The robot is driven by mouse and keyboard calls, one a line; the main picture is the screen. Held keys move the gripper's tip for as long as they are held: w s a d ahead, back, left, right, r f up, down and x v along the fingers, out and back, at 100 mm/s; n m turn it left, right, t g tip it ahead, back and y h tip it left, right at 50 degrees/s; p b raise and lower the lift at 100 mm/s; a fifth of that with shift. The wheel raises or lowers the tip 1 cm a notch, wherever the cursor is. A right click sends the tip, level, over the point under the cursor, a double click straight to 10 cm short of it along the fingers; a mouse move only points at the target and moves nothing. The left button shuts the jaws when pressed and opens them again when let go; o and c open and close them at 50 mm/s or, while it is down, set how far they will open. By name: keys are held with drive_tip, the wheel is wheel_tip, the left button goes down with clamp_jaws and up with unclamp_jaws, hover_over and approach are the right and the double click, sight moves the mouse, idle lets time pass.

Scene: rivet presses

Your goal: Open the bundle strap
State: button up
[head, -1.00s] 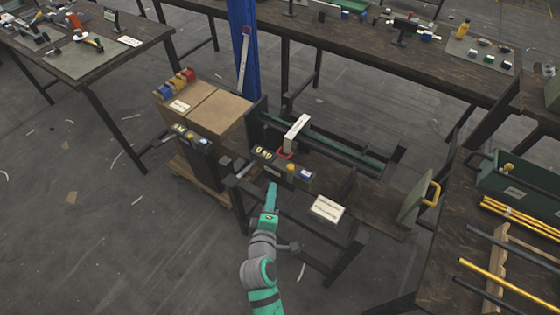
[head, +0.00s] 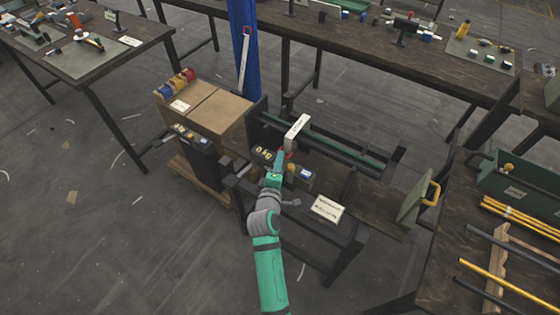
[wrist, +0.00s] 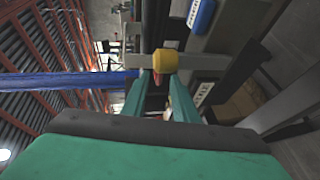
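I cannot make out for sure which part is the bundle strap. A bundle of yellow rods (head: 515,216) with a paler band lies on the right-hand table. My gripper (head: 281,156) is far left of it, at the dark press stand, just below a white block (head: 297,132). A control box (head: 305,174) with coloured buttons is beside it. In the wrist view, the two teal fingers (wrist: 158,92) stand apart, with a yellow knob (wrist: 165,61) near their tips. A red part shows at the tips; I cannot tell whether they touch it. The arm mostly hides this red part in the head view.
A white label plate (head: 327,208) and a green panel with a yellow handle (head: 432,192) are right of my gripper. Cardboard boxes (head: 220,112) stand at left, by a blue post (head: 243,50). The floor at lower left is mostly clear.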

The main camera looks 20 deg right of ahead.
drive_tip(key=shift+w+d+f, duration=0.1)
drive_tip(key=shift+w+d, duration=0.1)
drive_tip(key=shift+w, duration=0.15)
clamp_jaws()
idle(1.3)
